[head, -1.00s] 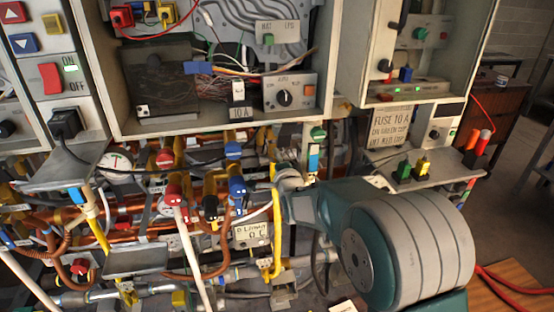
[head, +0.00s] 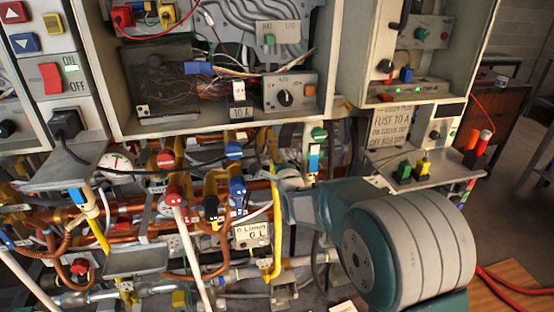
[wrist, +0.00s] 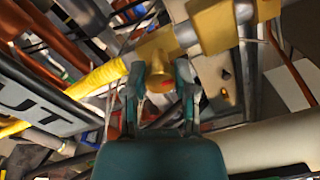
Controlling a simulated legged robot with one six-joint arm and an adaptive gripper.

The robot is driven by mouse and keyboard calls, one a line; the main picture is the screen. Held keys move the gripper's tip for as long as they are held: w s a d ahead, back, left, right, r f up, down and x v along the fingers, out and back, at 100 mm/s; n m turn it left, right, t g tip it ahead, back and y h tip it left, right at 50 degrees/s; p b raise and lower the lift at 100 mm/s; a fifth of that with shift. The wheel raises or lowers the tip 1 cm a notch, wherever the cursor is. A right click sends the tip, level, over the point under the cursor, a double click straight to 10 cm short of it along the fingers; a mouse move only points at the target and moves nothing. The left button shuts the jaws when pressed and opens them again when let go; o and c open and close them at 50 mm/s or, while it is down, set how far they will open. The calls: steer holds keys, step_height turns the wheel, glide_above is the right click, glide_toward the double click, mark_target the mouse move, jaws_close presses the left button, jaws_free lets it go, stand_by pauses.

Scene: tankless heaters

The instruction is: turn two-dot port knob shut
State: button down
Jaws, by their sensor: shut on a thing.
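In the wrist view my gripper (wrist: 161,80) is shut on a brass-yellow round part (wrist: 160,84), with one finger on each side of it. A small reddish patch shows near the right finger. I cannot make out dots on the held part. In the head view my gripper is not clearly visible beyond my teal arm. Knobs on the pipework there include a red one (head: 173,193), another red one (head: 165,158), a blue one (head: 237,187), another blue one (head: 233,150) and a black one (head: 210,206). Small pale marks show on some, too small to count.
Copper and yellow pipes crowd around the knobs. A yellow pipe (head: 277,225) runs down close to my arm. Open heater cabinets hang above, and a small shelf (head: 430,178) with green and yellow connectors juts out at right.

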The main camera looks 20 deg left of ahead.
steer(key=shift+d+f, duration=0.2)
steer(key=shift+f, duration=0.25)
steer(key=shift+c, duration=2)
jaws_free()
steer(key=shift+w, duration=0.1)
steer(key=shift+r, duration=0.15)
steer(key=shift+r, duration=0.1)
steer(key=shift+s+d, duration=0.1)
steer(key=shift+s, duration=0.3)
steer(key=v, duration=1.1)
